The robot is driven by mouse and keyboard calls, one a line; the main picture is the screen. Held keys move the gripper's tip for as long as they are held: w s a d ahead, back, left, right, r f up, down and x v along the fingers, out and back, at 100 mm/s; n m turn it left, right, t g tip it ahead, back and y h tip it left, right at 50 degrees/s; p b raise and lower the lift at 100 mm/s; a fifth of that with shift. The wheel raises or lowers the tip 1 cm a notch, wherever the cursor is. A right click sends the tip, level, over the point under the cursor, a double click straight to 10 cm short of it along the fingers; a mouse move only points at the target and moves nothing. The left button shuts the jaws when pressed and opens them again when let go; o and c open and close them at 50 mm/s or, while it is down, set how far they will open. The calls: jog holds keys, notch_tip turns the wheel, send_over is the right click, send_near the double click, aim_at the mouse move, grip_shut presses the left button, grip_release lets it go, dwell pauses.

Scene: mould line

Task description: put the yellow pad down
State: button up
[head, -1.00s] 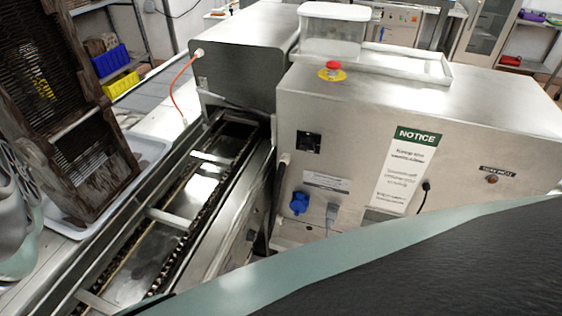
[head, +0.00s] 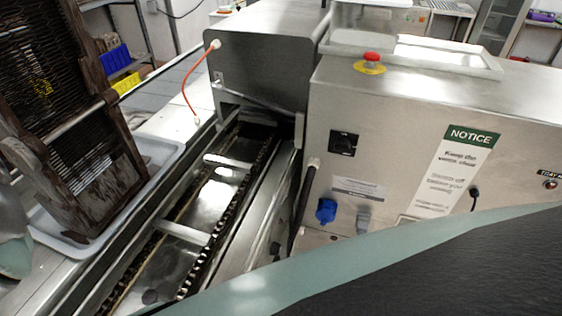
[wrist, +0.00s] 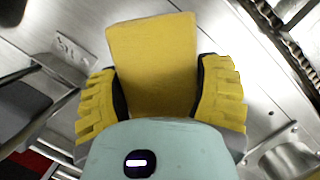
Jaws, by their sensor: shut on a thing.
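The yellow pad (wrist: 153,60) is a flat, plain yellow block in the wrist view. It sits between the two ribbed yellow fingers of my gripper (wrist: 160,88), which are shut on it. Its lower end is hidden behind the pale green gripper body. A steel surface shows behind it; I cannot tell how far below the pad it is. Neither the pad nor my gripper can be made out in the head view.
A chain conveyor (head: 200,215) runs into a steel machine (head: 400,150) with a red button (head: 371,58). Left of it, a brown rack (head: 70,130) stands in a white tray (head: 150,190). Blue (head: 112,58) and yellow (head: 127,83) bins are on shelving behind.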

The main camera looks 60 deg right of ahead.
notch_tip(320, 180, down, 3)
jog(key=shift+s+a+r, duration=0.1)
jog(key=shift+r, duration=0.05)
jog(key=shift+f, duration=0.55)
jog(key=shift+f, duration=0.1)
jog(key=shift+f+b, duration=0.25)
jog(key=shift+b, duration=0.05)
jog(key=o, duration=0.9)
jog(key=shift+w, duration=0.2)
jog(key=o, duration=0.3)
jog(key=shift+s, duration=0.1)
jog(key=shift+o, duration=0.2)
